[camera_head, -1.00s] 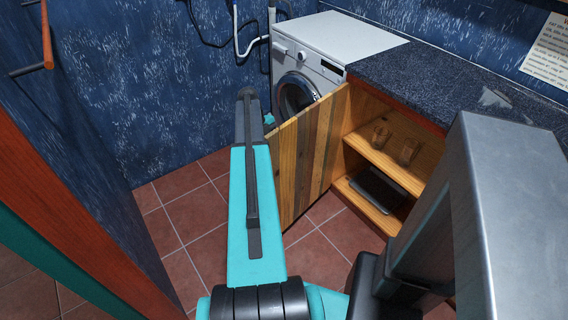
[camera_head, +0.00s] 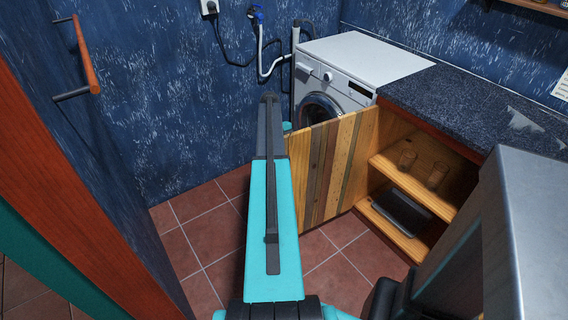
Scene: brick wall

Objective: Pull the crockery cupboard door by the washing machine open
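The crockery cupboard door (camera_head: 333,165), made of upright wooden planks in several tones, stands swung wide open beside the washing machine (camera_head: 350,72). My teal arm reaches forward along the door's left side. My gripper is hidden behind my arm, near the door's far left edge, so its fingers and any contact with the door cannot be seen.
A dark stone worktop (camera_head: 450,100) runs above the cupboard. A grey metal appliance (camera_head: 510,235) stands close at the lower right. Tiled floor (camera_head: 215,230) is clear between.

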